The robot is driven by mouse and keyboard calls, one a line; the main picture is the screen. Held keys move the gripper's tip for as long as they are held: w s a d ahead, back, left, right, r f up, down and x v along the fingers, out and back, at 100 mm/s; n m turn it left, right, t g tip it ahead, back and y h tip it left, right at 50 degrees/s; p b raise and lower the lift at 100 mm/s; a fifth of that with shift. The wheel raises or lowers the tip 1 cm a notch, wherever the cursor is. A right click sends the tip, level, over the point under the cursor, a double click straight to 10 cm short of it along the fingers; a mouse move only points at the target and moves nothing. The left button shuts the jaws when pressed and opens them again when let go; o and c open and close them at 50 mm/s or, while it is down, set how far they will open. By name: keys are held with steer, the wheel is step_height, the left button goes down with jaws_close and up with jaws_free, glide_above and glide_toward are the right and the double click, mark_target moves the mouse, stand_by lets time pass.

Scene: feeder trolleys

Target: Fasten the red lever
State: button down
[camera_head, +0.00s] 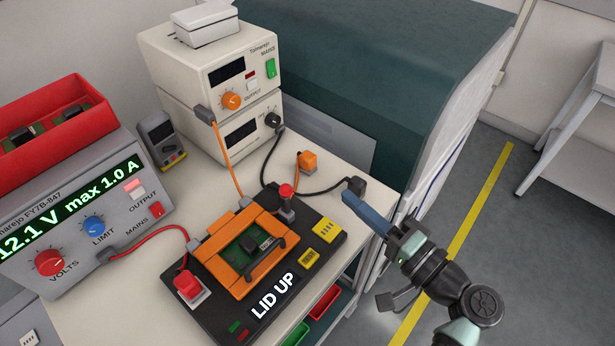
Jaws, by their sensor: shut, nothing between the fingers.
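The red lever (286,191) is a short grey post with a red knob at the back edge of the black test fixture (325,222). It looks upright; its latch at the base is too small to make out. The fixture has an orange frame (215,270) around a green board (240,262) with a dark handle across it. Its display (275,296) reads "LID UP". My gripper (348,198) is right of the fixture, its blue fingers shut and empty, pointing up-left. It is apart from the lever, and its tips overlap the view near a black plug.
The black plug (356,185) and an orange plug (308,160) lie behind the fixture with their cables. A red connector (188,285) sits at its left. Power supplies (70,220) and stacked instruments (215,75) stand left and behind.

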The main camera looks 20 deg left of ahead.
mark_target(286, 198)
steer(key=a+p, duration=0.1)
steer(key=a, duration=0.2)
steer(key=w+a+p, duration=0.1)
steer(key=a, duration=0.2)
steer(key=a+p, duration=0.1)
steer(key=a, duration=0.2)
steer(key=shift+w+a, duration=0.15)
steer(key=shift+w, duration=0.15)
steer(key=shift+s+a+f, duration=0.1)
steer(key=shift+s+f, duration=0.15)
steer(key=shift+s, duration=0.1)
steer(key=shift+s, duration=0.15)
